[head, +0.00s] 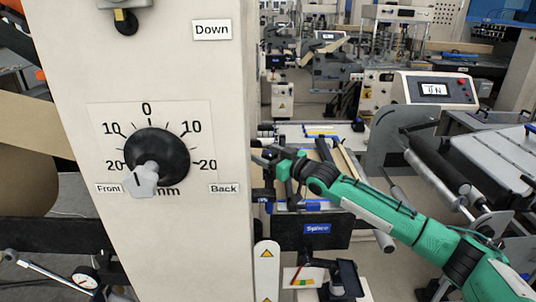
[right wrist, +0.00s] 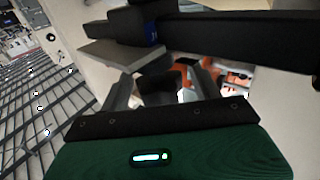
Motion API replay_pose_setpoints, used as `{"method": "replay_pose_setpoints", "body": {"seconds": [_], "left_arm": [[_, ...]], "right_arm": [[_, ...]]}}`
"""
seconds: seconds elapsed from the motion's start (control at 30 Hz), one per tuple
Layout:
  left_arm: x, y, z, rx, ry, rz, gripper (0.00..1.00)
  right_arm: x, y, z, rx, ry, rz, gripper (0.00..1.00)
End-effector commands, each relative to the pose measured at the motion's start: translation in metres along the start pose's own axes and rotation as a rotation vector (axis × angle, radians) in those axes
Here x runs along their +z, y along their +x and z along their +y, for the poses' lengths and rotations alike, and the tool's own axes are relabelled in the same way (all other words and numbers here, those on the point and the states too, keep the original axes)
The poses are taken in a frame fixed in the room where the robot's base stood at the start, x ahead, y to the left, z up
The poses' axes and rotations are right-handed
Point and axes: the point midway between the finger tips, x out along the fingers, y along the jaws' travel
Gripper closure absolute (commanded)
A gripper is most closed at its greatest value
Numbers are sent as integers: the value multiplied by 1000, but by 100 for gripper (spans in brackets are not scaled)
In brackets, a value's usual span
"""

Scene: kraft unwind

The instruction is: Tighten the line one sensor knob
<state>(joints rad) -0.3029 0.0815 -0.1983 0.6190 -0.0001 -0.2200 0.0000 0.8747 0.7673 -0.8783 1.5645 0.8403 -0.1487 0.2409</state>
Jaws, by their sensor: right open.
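My right gripper (head: 268,163) reaches in from the right, beside the right edge of the cream column, at the height of the dial. In the right wrist view the two grey fingers (right wrist: 162,86) are apart. A dark block-like part (right wrist: 177,72) shows between or behind them. It may be the sensor knob, but I cannot tell, nor whether the fingers touch it. A black bar (right wrist: 215,28) with a small blue mark crosses above the fingers, and a grey plate (right wrist: 120,52) lies beside it. My left gripper is not in view.
The cream column (head: 85,60) fills the left foreground, with a round black dial (head: 165,150) on a millimetre scale; its grey pointer knob (head: 141,180) points down. A black box with a blue label (head: 317,229) stands below my right arm. Rollers (head: 430,165) and a display console (head: 436,90) stand right.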

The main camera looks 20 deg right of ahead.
Motion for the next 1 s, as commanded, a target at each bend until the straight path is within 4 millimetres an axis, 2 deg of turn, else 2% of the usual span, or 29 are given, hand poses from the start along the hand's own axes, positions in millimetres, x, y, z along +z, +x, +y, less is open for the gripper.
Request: {"method": "replay_pose_setpoints", "body": {"seconds": [0.07,0.2,0.3,0.57,1.0], "left_arm": [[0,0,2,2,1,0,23],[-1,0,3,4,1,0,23],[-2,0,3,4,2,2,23],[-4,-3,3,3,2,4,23],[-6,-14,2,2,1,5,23]], "right_arm": [[0,0,0,0,0,0,36],[0,0,0,0,0,0,63],[0,0,0,0,0,-1,78],[-1,2,-5,15,2,2,78],[-3,2,-3,151,3,5,78]]}}
